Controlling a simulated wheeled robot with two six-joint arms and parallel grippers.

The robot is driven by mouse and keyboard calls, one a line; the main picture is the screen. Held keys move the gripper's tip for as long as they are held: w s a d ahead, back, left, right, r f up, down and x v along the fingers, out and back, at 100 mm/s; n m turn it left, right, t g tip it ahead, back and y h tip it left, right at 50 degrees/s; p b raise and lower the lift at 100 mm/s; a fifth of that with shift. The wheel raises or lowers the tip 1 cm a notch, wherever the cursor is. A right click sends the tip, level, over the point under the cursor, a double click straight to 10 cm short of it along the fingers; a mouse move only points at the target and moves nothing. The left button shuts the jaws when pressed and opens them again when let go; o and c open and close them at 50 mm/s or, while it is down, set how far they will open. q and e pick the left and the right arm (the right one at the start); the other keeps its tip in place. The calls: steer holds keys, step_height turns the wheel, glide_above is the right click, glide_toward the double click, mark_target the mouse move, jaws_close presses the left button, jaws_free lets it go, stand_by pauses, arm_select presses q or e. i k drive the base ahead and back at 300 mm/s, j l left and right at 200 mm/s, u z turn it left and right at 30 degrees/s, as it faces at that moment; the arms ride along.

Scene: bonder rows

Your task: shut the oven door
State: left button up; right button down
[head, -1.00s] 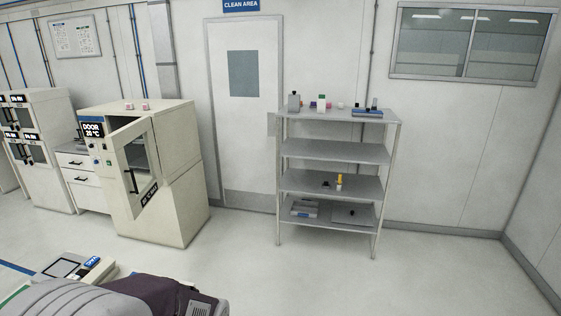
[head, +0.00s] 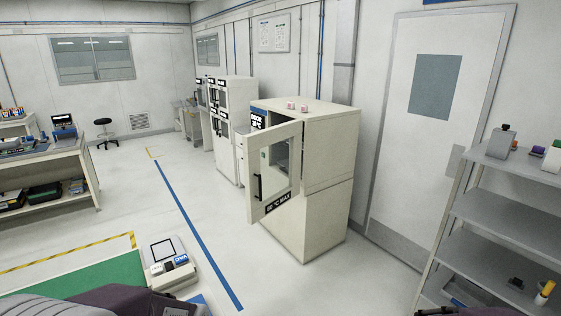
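The oven (head: 328,200) is a cream cabinet standing against the back wall, right of the picture's middle. Its door (head: 288,142) stands open, swung out toward me and to the left, with a window, a dark vertical handle (head: 257,187) and a "°C MAX" label along its lower edge. Part of the oven's inside shows through the door window. A display sits behind the door's upper left edge, partly hidden. Neither of my grippers is in view.
A grey shelf rack (head: 478,205) stands at the right, beside a closed wall door (head: 430,130). A workbench (head: 45,175) and stool (head: 104,130) are at the left. A blue floor line (head: 195,233) crosses clear floor before the oven. Small pink items (head: 291,105) lie on the oven.

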mark_target(257, 209)
steer(key=i+l+u, duration=0.3)
steer(key=i+l, duration=0.2)
steer(key=i, duration=0.35)
steer(key=i+l, duration=0.2)
steer(key=i, duration=0.35)
steer(key=i+l, duration=0.2)
steer(key=i, duration=0.3)
steer(key=i+l, duration=0.2)
steer(key=i, duration=0.35)
